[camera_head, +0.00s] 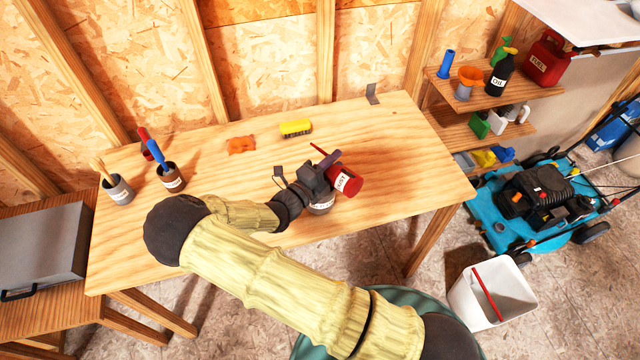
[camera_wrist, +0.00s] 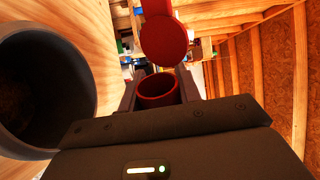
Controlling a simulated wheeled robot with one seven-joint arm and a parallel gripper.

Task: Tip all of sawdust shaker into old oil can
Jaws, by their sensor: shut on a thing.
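The sawdust shaker (camera_head: 349,181) is red with a white label that seems to end in "DUST". My gripper (camera_head: 326,174) is shut on it and holds it tilted, above and close beside the old oil can. In the wrist view the red shaker (camera_wrist: 157,92) sits between the fingers with its round mouth showing, and a red disc, apparently its open lid, stands beyond it. The old oil can (camera_head: 322,208) is grey with a white label, on the table and partly hidden by my gripper. In the wrist view its wide dark mouth (camera_wrist: 45,85) is at left, with something brown inside.
An orange cloth (camera_head: 241,145) and a yellow brush (camera_head: 296,128) lie at the back. The table's right part is clear.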

